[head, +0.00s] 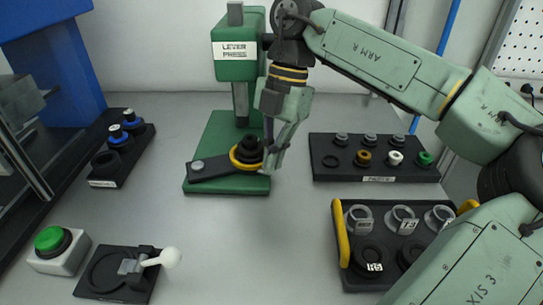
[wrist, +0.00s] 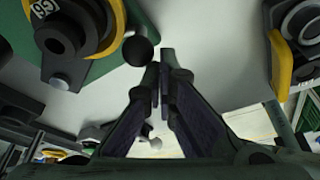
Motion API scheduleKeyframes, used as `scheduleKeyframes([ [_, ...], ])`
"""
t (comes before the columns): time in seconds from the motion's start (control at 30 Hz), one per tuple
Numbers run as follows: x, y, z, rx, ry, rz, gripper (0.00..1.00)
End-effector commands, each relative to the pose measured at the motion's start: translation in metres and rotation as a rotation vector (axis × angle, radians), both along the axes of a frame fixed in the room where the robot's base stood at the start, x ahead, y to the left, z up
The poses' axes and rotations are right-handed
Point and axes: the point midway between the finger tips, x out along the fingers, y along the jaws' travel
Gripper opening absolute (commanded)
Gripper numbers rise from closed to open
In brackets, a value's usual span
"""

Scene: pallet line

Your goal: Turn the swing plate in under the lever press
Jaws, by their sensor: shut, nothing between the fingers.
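The lever press (head: 236,62) stands green at the back centre on a green base (head: 218,135). The dark swing plate (head: 215,171) pivots on a bolt at the base's front left and points right. Its yellow-ringed end, holding a stepped black part (head: 249,146), appears below and slightly in front of the ram; I cannot tell if they line up. The wrist view shows the ring (wrist: 122,25) at upper left and a black ball knob (wrist: 138,50) beside my fingertips. My gripper (head: 272,165) is shut and empty, pointing down just right of the ring; contact is unclear.
A rack of small coloured parts (head: 375,172) and a yellow-handled tray (head: 343,235) stand right. A green button box (head: 58,250) and a white-knobbed toggle fixture (head: 118,275) are front left. A dark holder (head: 120,150) stands left. The front centre table is clear.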

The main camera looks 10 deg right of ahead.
Motion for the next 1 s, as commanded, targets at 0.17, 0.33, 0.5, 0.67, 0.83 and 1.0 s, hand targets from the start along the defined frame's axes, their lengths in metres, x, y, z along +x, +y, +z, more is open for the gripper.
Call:
scheduleKeyframes([
  [0.17,0.000,0.000,0.000,0.000,0.000,0.000,0.00],
  [0.33,0.001,0.000,0.003,0.000,0.000,-0.001,0.00],
  [0.5,0.012,-0.009,0.012,0.002,0.000,-0.003,0.00],
  [0.67,0.040,-0.033,0.012,0.003,0.000,-0.005,0.00],
  [0.83,0.069,-0.057,0.012,0.002,-0.001,-0.003,0.00],
  [1.0,0.087,-0.073,0.012,0.001,-0.001,-0.002,0.00],
])
